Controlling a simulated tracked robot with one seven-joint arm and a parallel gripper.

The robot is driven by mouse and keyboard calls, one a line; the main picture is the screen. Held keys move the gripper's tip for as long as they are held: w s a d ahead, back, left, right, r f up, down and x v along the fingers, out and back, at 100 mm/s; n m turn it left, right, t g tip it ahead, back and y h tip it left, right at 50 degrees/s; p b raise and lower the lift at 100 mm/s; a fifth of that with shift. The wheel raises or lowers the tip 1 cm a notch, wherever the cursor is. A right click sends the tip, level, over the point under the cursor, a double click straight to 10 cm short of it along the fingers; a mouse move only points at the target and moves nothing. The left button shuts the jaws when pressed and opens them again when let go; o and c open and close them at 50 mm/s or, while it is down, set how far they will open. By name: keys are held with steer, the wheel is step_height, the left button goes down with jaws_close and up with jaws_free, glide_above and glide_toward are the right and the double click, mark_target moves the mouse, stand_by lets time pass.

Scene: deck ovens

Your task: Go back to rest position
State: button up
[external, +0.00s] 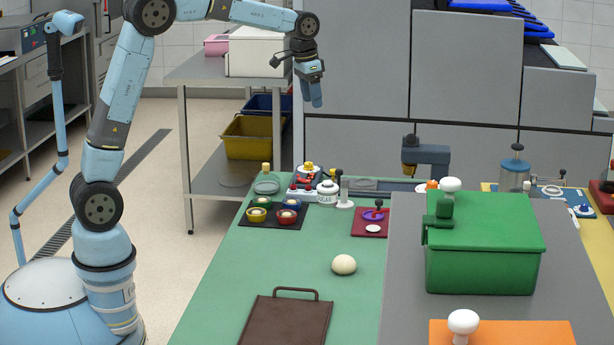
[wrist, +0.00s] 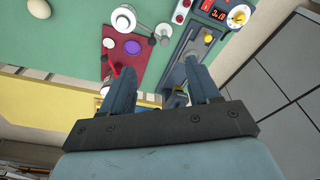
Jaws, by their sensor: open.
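My gripper (external: 312,92) hangs fingers down, high above the far part of the green table (external: 213,306), in front of the grey oven panels. Its fingers also show in the wrist view (wrist: 163,88), spread apart with nothing between them. My arm rises from the blue base at the left, bends at the top and reaches right. The gripper touches nothing that I can see.
On the table lie a dough ball (external: 344,264), a brown board with a handle (external: 286,321), a dark tray with small bowls (external: 273,215) and a maroon mat (external: 370,229). A green box (external: 482,262) stands at the right. A shelf rack (external: 185,130) stands behind.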

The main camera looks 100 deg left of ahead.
steer(key=s+d+r+m+t, duration=0.1)
steer(key=s+d+r, duration=0.15)
steer(key=d, duration=0.55)
steer(key=s+d+r+m, duration=0.15)
steer(key=s+d, duration=0.25)
steer(key=d, duration=0.4)
steer(key=s+d+r+t, duration=0.1)
steer(key=s+d+r, duration=0.15)
steer(key=d, duration=0.55)
steer(key=s+d+f+m+t, duration=0.1)
steer(key=s+d+f, duration=0.2)
steer(key=s+d, duration=0.5)
steer(key=s+d+f+m+t, duration=0.1)
steer(key=s+d+f+m, duration=0.1)
steer(key=s+d, duration=0.5)
steer(key=s+f, duration=0.1)
steer(key=s, duration=0.2)
steer(key=shift+s+d+f+h, duration=0.25)
steer(key=shift+d+f+h, duration=0.05)
steer(key=shift+d+h, duration=0.1)
steer(key=shift+m, duration=0.25)
